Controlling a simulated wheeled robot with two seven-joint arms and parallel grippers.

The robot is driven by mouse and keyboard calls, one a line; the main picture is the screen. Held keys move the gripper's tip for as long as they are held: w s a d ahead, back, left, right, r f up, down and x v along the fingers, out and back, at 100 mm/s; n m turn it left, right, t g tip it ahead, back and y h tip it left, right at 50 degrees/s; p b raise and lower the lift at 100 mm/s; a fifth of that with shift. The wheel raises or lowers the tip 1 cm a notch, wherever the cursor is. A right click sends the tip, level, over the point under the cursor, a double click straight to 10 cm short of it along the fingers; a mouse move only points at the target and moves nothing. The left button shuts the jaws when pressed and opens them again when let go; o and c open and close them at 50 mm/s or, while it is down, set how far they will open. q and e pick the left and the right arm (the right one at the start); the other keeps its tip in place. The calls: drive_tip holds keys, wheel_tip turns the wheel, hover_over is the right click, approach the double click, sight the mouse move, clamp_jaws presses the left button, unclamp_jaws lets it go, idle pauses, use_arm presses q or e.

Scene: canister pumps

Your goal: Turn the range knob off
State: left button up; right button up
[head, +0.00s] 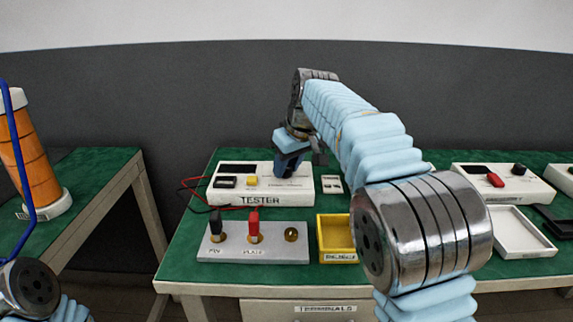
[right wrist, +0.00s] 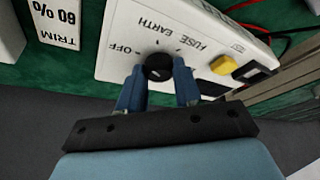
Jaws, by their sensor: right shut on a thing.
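The tester (head: 262,200) is a white box with a sloped panel on the green table. Its black range knob (right wrist: 158,67) shows in the right wrist view, near the printed OFF, EARTH and FUSE labels. My right gripper (right wrist: 160,92) has its two blue fingers on either side of the knob and is shut on it. In the head view the right gripper (head: 291,165) reaches down onto the right part of the tester and hides the knob. The knob's pointer direction is hard to tell. My left gripper is out of view; only part of that arm shows at lower left.
A grey terminal block (head: 255,256) with red and black plugs stands in front of the tester. A yellow tray (head: 337,257) is to its right. A yellow button (right wrist: 223,65) sits near the knob. Another white box (head: 502,186) and a white tray (head: 522,250) lie further right.

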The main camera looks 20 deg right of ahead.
drive_tip(key=n+y, duration=0.1)
drive_tip(key=n, duration=0.1)
drive_tip(key=n+g, duration=0.1)
drive_tip(key=n, duration=0.2)
drive_tip(key=shift+w+d+n+y, duration=0.1)
drive_tip(key=shift+d+n+y, duration=0.05)
drive_tip(key=shift+n+y, duration=0.2)
idle(0.3)
drive_tip(key=o, duration=1)
drive_tip(key=shift+o, duration=0.2)
drive_tip(key=v, duration=1.3)
drive_tip(key=shift+d+r, duration=0.15)
drive_tip(key=shift+r, duration=0.2)
drive_tip(key=shift+w, duration=0.1)
